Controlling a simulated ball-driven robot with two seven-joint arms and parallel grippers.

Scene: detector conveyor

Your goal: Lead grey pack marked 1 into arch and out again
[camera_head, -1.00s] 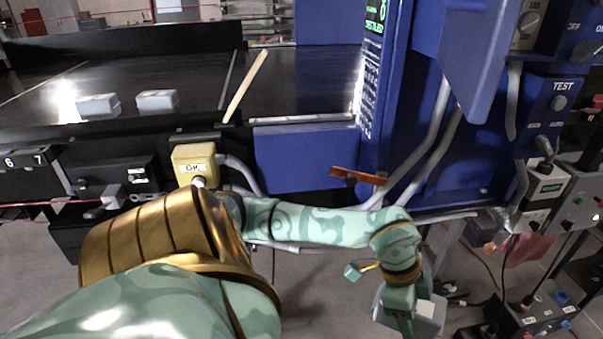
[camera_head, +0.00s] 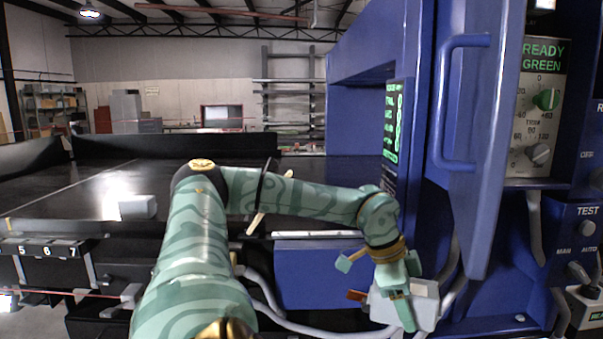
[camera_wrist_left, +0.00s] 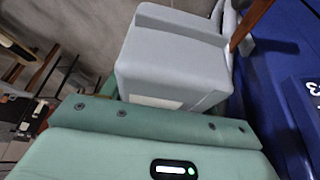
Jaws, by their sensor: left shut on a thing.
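A grey box-shaped pack (camera_head: 425,304) is in my left gripper (camera_head: 403,290), in front of the blue machine and below the belt's level. In the left wrist view the pack (camera_wrist_left: 172,62) fills the middle, with a pale patch low on its near face; I cannot read a number on it. My left gripper is shut on it. The blue arch (camera_head: 362,65) stands beyond the pack, across the belt. My right gripper is not in view.
The dark conveyor belt (camera_head: 90,190) runs to the arch, with another light grey pack (camera_head: 137,207) on it. A pale wooden bar (camera_head: 256,222) lies near the belt's edge. The blue door (camera_head: 485,130) and control panel (camera_head: 540,115) stand close on the right.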

